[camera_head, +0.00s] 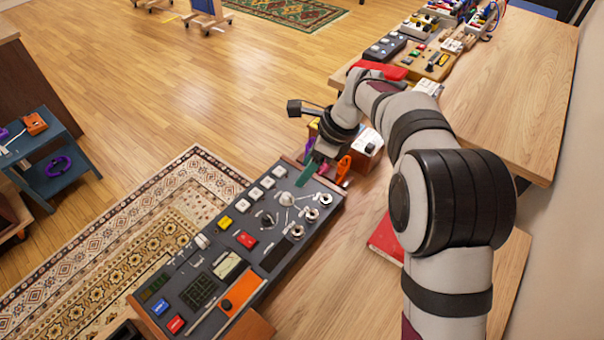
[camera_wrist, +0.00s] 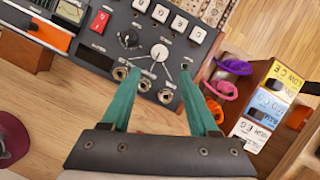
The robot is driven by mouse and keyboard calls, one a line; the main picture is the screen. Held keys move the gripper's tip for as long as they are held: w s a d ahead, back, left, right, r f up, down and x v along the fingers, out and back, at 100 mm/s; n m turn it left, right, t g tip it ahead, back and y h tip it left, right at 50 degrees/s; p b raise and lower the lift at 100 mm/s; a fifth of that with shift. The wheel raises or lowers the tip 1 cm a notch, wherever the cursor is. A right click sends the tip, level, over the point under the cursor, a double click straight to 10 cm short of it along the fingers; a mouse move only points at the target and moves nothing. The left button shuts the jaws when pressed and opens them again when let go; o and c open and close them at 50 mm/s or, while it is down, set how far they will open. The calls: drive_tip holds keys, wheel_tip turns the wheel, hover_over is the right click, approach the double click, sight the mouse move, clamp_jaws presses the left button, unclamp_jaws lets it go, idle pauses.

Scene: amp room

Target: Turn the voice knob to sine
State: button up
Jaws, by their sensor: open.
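The dark control panel (camera_head: 228,257) lies on the wooden bench. It carries a white round knob (camera_head: 286,199) with pale lines fanning out and a black knob (camera_head: 267,220) beside it. The wrist view shows the white knob (camera_wrist: 159,52) and the black knob (camera_wrist: 130,38) close up. Their labels are too small to read, so I cannot tell which is the voice knob or its setting. My gripper (camera_head: 315,172) is open, with green fingers, near the panel's far end. In the wrist view my gripper (camera_wrist: 159,82) is empty, and the white knob appears beyond and between its fingertips.
Several metal jacks (camera_wrist: 120,73) line the panel edge near my fingers. White buttons (camera_wrist: 179,24) and a red button (camera_wrist: 99,21) sit beyond. A wooden holder (camera_wrist: 262,102) with purple and orange cables stands beside the panel. A red book (camera_head: 386,240) lies on the bench.

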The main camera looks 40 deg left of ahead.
sight(287, 196)
drive_tip(key=x, duration=1.2)
drive_tip(key=shift+d, duration=0.1)
clamp_jaws()
